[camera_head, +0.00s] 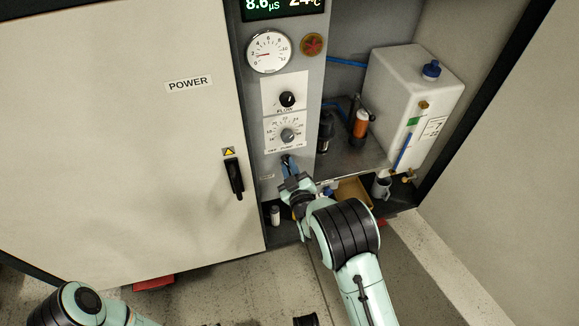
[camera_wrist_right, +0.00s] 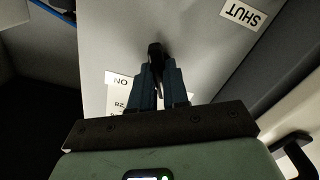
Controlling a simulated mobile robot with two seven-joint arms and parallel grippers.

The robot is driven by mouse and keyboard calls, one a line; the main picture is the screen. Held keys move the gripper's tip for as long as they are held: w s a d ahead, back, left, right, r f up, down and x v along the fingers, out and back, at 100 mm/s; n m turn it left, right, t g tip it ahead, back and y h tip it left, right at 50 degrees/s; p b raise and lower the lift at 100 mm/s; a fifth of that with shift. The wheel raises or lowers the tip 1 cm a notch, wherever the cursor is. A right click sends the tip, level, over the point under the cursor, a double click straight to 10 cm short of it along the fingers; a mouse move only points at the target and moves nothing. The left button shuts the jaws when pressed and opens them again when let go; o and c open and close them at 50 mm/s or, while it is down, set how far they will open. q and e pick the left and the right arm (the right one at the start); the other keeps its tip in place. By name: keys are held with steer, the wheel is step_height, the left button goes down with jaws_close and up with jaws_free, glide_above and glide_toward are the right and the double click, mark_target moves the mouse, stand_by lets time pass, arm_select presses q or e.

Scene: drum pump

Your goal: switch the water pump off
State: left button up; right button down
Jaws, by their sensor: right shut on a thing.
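A dark lever (camera_wrist_right: 155,52) sticks out of the grey panel (camera_wrist_right: 125,40) in the right wrist view. The two blue fingers of my right gripper (camera_wrist_right: 158,80) are closed around it, one on each side. In the head view my right gripper (camera_head: 289,167) reaches the panel just below the lower dial and mostly hides the lever. A "SHUT" label (camera_wrist_right: 243,13) is farther off. I cannot tell the lever's exact angle. My left gripper is outside the view.
Above the lever are a lower dial (camera_head: 288,135), a flow knob (camera_head: 287,99), a gauge (camera_head: 268,51) and a red-and-yellow button (camera_head: 313,44). A white tank (camera_head: 405,95) stands right. A cabinet door (camera_head: 130,130) with a black handle (camera_head: 235,180) stands left. A mug (camera_head: 381,186) is low right.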

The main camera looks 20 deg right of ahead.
stand_by(0.4)
steer(key=c, duration=1.1)
jaws_free()
steer(key=shift+s, duration=0.1)
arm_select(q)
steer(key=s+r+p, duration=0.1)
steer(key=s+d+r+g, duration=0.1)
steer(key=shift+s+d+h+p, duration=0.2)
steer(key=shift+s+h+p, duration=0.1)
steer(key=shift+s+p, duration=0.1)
arm_select(e)
steer(key=s, duration=1.3)
steer(key=shift+s, duration=0.15)
